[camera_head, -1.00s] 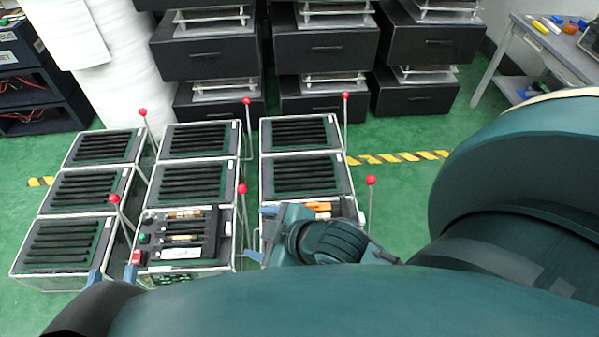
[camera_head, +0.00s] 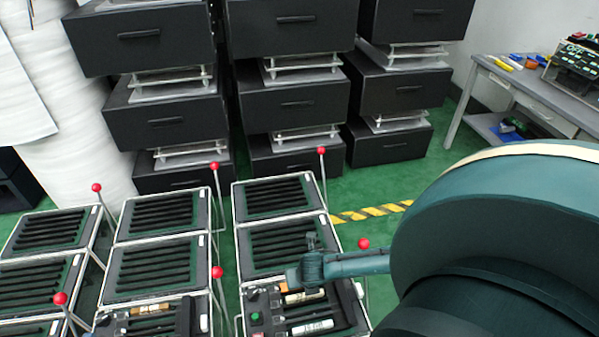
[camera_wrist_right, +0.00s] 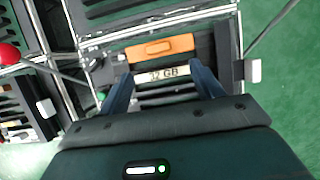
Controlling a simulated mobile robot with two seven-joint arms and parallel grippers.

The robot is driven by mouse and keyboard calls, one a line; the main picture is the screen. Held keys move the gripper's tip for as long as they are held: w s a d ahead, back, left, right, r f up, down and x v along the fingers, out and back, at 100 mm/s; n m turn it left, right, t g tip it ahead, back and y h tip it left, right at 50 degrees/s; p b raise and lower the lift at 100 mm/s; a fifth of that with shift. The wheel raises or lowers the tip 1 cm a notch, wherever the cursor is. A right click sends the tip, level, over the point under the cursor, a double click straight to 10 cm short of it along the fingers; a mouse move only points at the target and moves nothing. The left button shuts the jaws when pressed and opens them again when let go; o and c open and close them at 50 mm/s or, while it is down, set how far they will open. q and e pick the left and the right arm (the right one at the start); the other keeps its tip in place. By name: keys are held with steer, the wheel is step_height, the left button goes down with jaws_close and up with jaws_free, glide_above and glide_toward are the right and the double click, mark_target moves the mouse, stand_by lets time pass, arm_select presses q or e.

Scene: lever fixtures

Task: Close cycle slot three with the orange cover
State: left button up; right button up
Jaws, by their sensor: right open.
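Just nearer is a pale strip (camera_wrist_right: 166,73) with black lettering that seems to read "12 GB". My right gripper (camera_wrist_right: 163,84) is open, with its two blue fingers either side of the strip and the cover just beyond the fingertips. I cannot tell whether they touch anything. In the head view my right gripper (camera_head: 312,270) hangs over that front-right fixture (camera_head: 340,318) and hides part of it. I see no slot number. My left gripper is out of view.
Black-slatted fixtures (camera_head: 282,245) with upright red-knobbed levers (camera_head: 363,243) stand close together. Black drawer units (camera_head: 293,103) are stacked behind. A grey table (camera_head: 520,85) is at the back right.

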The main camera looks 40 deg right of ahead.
steer(key=b+x, duration=0.1)
steer(key=x, duration=0.1)
steer(key=shift+w+f, duration=0.2)
steer(key=shift+f, duration=0.15)
steer(key=shift+b+x, duration=0.9)
steer(key=shift+x, duration=0.15)
steer(key=b+x, duration=0.2)
steer(key=x, duration=0.1)
steer(key=shift+w+d+r, duration=0.15)
steer(key=shift+w+r, duration=0.05)
steer(key=shift+w, duration=0.05)
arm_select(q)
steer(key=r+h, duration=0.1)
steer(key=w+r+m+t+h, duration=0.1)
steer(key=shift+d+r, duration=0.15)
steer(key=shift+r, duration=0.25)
arm_select(e)
steer(key=shift+c, duration=0.3)
steer(key=c, duration=1)
